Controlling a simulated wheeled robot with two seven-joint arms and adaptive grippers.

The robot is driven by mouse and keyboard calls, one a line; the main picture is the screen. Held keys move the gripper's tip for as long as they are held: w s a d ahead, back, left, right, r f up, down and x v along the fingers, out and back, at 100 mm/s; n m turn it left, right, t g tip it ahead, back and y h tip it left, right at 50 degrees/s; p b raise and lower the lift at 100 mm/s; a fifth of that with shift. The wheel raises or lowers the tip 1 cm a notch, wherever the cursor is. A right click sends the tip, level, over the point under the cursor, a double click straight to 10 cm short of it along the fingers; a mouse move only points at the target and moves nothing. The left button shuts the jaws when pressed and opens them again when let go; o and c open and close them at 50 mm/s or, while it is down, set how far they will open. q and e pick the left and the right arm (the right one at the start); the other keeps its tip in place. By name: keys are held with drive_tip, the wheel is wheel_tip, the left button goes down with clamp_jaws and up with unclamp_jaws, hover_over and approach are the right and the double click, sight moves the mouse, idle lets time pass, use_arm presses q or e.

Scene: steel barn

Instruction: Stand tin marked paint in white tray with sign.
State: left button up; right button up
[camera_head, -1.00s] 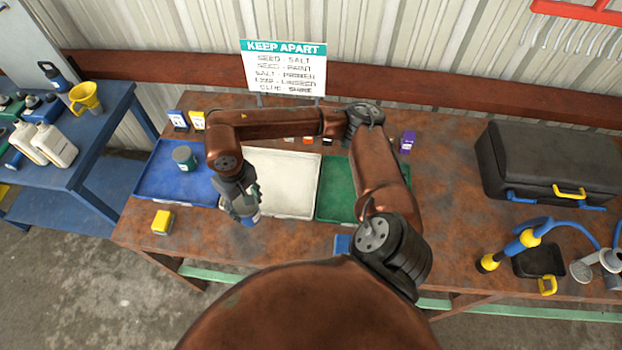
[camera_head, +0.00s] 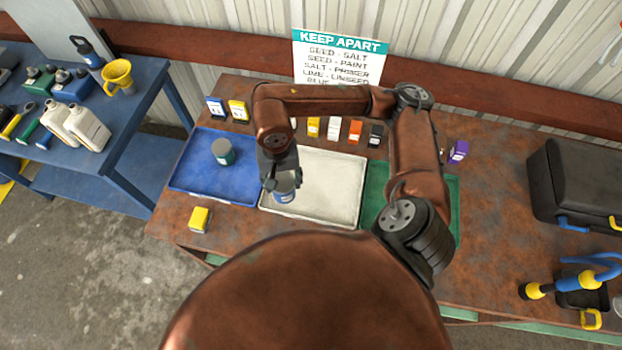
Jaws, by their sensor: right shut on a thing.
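My right gripper (camera_head: 281,180) points down and is shut on a grey tin with a blue label (camera_head: 286,193). I cannot read its label from here. In the picture the tin overlaps the left front part of the white tray (camera_head: 335,190); I cannot tell how high above it. The visible part of the white tray is empty. The sign (camera_head: 340,60) stands behind the trays and reads KEEP APART, with pairs such as seed and paint. A grey-green tin (camera_head: 223,151) stands in the blue tray (camera_head: 200,180). My left gripper is not in view.
A green tray (camera_head: 450,190) lies right of the white one, partly behind my arm. Several small coloured cards stand along the back, including an orange one (camera_head: 355,131). A yellow block (camera_head: 199,219) sits at the front left. A black case (camera_head: 580,180) stands at right.

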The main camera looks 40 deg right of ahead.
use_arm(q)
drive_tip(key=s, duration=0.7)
use_arm(e)
drive_tip(key=s+d+r+m+p, duration=0.1)
drive_tip(key=s+m, duration=0.5)
drive_tip(key=m, duration=0.1)
drive_tip(key=w+d+f+p, duration=0.1)
drive_tip(key=w+d+f, duration=0.1)
drive_tip(key=d+f, duration=0.2)
drive_tip(key=w+d+f+p, duration=0.1)
drive_tip(key=w+d+f, duration=0.1)
drive_tip(key=d+f, duration=0.2)
drive_tip(key=w+d+f+p, duration=0.2)
drive_tip(key=w+d+f, duration=0.1)
drive_tip(key=f, duration=0.1)
drive_tip(key=shift+d, duration=0.4)
drive_tip(key=shift+w+f, duration=0.1)
drive_tip(key=shift+f, duration=0.05)
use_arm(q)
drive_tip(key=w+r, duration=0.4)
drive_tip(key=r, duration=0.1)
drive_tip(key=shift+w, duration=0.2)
